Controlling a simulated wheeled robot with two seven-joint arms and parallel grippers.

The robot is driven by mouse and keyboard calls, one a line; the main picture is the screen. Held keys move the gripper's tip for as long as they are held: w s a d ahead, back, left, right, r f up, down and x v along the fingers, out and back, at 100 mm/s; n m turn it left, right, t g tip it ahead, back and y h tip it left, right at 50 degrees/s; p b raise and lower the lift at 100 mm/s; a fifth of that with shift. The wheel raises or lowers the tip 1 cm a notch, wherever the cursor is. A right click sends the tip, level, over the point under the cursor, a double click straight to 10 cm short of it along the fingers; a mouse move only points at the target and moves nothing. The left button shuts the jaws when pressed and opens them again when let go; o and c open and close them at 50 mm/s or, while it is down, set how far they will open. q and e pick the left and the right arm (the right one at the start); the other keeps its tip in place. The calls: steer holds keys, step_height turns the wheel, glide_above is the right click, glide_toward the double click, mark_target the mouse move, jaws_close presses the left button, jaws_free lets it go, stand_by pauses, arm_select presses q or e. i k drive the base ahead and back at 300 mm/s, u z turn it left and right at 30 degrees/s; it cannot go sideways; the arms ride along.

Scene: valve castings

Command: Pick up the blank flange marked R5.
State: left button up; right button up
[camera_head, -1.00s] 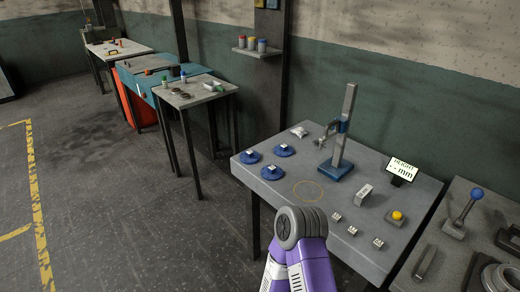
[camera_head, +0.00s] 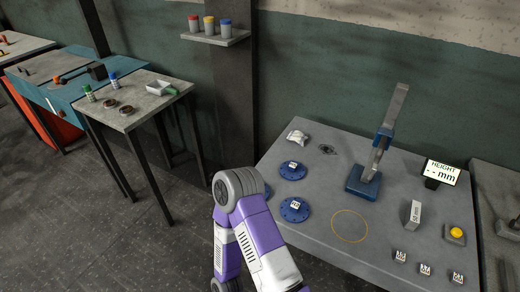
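Blue round flanges with small white labels lie flat on the grey table at its left side. One flange (camera_head: 292,170) is farther back and another flange (camera_head: 295,210) is nearer the front. A third flange (camera_head: 268,190) is mostly hidden behind my purple arm, with only a sliver of blue showing. The label marks are too small to read, so I cannot tell which one is R5. Neither of my grippers is in view; only purple and white arm links with a grey joint show at the bottom.
The grey table (camera_head: 335,155) also carries a blue-based height stand (camera_head: 363,182), a height display (camera_head: 441,173), a gauge block (camera_head: 414,214), a yellow button (camera_head: 457,232) and several small marked blocks (camera_head: 426,270). The yellow circle (camera_head: 349,226) is empty. A side table (camera_head: 140,113) stands left.

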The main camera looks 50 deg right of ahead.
mark_target(291, 171)
steer(key=i, duration=1.05)
steer(key=z, duration=3.6)
